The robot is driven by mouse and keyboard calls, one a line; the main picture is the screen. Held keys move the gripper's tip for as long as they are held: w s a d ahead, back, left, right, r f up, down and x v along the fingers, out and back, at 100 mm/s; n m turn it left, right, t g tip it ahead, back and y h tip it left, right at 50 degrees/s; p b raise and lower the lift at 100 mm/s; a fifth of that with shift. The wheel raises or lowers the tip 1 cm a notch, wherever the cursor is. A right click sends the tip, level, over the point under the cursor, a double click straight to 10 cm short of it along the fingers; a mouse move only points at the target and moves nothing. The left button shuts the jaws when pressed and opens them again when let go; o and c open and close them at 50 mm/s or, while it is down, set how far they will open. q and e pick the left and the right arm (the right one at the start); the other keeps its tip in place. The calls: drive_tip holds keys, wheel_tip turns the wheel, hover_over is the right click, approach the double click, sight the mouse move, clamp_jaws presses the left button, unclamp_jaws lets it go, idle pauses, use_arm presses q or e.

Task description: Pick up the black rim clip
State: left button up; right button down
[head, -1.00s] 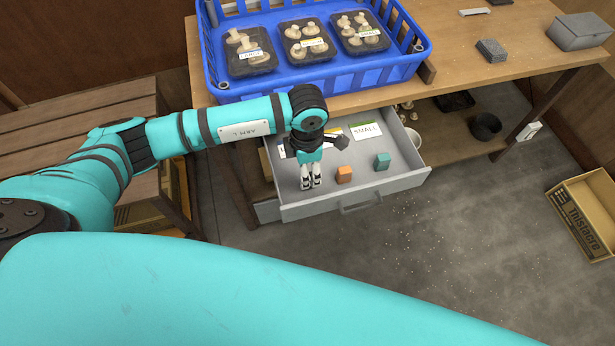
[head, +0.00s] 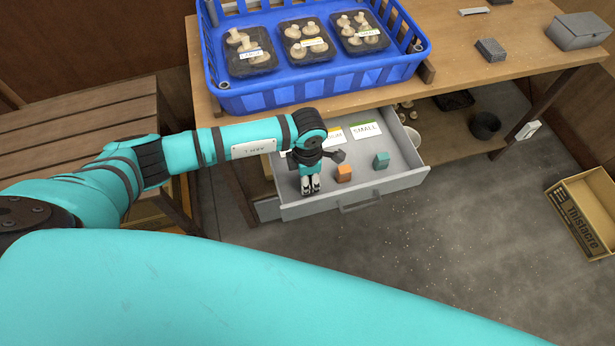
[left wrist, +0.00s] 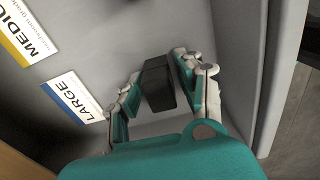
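The black rim clip (left wrist: 157,83) shows in the left wrist view as a dark block in the grey drawer (left wrist: 235,60). My left gripper (left wrist: 158,84) is open, with one finger on each side of the clip. A small gap shows at the left finger; whether the right finger touches it I cannot tell. In the head view my left gripper (head: 311,186) points down into the left front part of the open drawer (head: 405,180), and the clip is hidden there. My right gripper is not in view.
An orange cube (head: 344,173) and a teal cube (head: 381,160) lie right of the gripper in the drawer. Label cards, including a SMALL card (head: 366,130), lie behind. A blue crate (head: 330,84) with mushroom trays stands on the table above. The drawer's walls are close by.

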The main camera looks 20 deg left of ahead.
use_arm(q)
drive_tip(key=c, duration=0.5)
drive_tip(key=shift+c, duration=0.2)
